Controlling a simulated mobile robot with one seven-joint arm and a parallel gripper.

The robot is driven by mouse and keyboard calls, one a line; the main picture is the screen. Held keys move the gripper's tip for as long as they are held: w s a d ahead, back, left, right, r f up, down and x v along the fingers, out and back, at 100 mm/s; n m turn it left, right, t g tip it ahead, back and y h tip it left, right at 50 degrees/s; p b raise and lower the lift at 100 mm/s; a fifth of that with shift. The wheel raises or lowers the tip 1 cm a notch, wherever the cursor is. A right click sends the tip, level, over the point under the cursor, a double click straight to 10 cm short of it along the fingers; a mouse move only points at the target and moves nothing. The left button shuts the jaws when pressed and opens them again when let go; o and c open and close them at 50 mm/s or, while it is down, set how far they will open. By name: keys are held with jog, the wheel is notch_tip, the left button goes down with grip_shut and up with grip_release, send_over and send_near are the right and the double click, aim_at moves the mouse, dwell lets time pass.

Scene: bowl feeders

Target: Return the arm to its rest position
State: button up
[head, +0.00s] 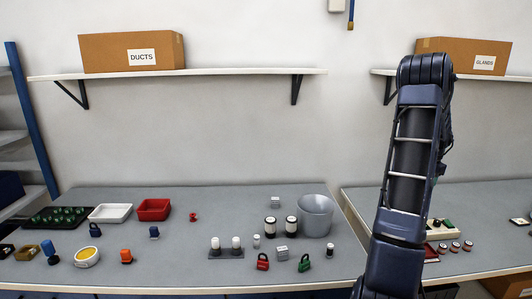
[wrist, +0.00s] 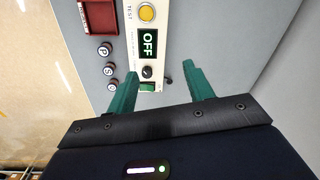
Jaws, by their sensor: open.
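My arm (head: 408,160) rises in front of the right-hand table in the head view, bent at the top. My gripper (wrist: 158,90) shows in the wrist view with its two green fingers spread apart. Nothing is between the fingers. Beyond them is a cream test panel (wrist: 150,60) with a yellow button, a display reading OFF, a black knob and a green switch. In the head view my gripper is mostly hidden behind my arm.
Three round lettered pieces (wrist: 108,68) and a red tray (wrist: 97,15) lie beside the panel. The left table (head: 180,255) holds a grey bucket (head: 315,215), a red bin (head: 154,209), padlocks and small parts. Shelves with boxes labelled DUCTS (head: 110,52) and GLANDS (head: 465,55) hang above.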

jog(key=s+a+r+n+t, duration=0.1)
jog(key=s+a+r+n, duration=0.3)
jog(key=a, duration=0.6)
jog(key=s+a+r+n, duration=0.1)
jog(key=s+a+r, duration=0.1)
jog(key=a+r, duration=0.6)
jog(key=s+a+r+n+t, duration=0.1)
jog(key=s+a+r+n, duration=0.2)
jog(key=a, duration=0.8)
jog(key=s+a+n+t, duration=0.1)
jog(key=s+a+n, duration=0.5)
jog(key=s+a, duration=1.1)
jog(key=s, duration=0.3)
jog(key=shift+s+a+n+t, duration=0.2)
jog(key=shift+a+n+t, duration=0.2)
